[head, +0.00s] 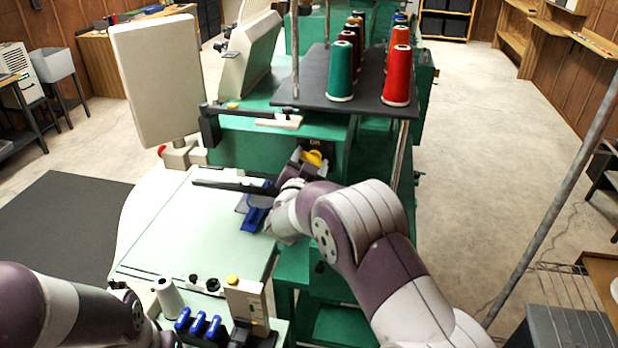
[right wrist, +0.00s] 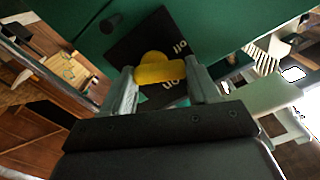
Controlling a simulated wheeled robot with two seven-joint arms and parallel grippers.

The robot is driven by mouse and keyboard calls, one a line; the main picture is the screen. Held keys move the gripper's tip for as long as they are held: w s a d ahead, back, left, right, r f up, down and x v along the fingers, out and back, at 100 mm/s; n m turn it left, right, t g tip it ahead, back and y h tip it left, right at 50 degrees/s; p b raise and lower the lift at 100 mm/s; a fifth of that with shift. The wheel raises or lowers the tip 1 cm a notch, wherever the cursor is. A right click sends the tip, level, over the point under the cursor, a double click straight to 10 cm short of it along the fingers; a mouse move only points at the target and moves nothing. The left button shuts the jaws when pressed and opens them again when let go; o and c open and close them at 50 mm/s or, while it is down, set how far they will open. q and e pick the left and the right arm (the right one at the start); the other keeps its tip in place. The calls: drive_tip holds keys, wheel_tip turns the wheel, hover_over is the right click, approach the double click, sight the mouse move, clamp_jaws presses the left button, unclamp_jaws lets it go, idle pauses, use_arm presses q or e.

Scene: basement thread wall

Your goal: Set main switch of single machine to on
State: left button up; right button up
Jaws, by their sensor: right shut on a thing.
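The machine (head: 230,150) is a green embroidery machine with a pale table. Its main switch is a yellow knob (head: 312,157) on a black plate on the green front face, marked "on" and "off" in part. In the right wrist view the yellow knob (right wrist: 160,68) sits between the two grey fingers of my right gripper (right wrist: 162,85), and the black plate (right wrist: 190,50) is behind it. My right gripper is shut on the knob. In the head view my right arm hides much of the gripper. My left arm is at the lower left; its gripper is out of view.
Thread cones, green (head: 341,72) and red (head: 398,75), stand on a dark rack (head: 362,95) above the switch. A white panel (head: 158,75) stands at left. Blue clips (head: 200,323) and a white cone (head: 168,297) are near the front.

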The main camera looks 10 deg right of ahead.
drive_tip(key=shift+s+d+f+m+b, duration=0.1)
drive_tip(key=shift+d+m+b, duration=0.1)
drive_tip(key=shift+m+b, duration=3.45)
drive_tip(key=shift+s+d+m+b, duration=0.15)
drive_tip(key=shift+m+b, duration=2.7)
drive_tip(key=shift+b, duration=1.6)
drive_tip(key=shift+w, duration=0.1)
drive_tip(key=o, duration=1.1)
drive_tip(key=shift+c, duration=0.2)
drive_tip(key=b+v, duration=0.2)
drive_tip(key=v, duration=1)
drive_tip(key=shift+s, duration=0.4)
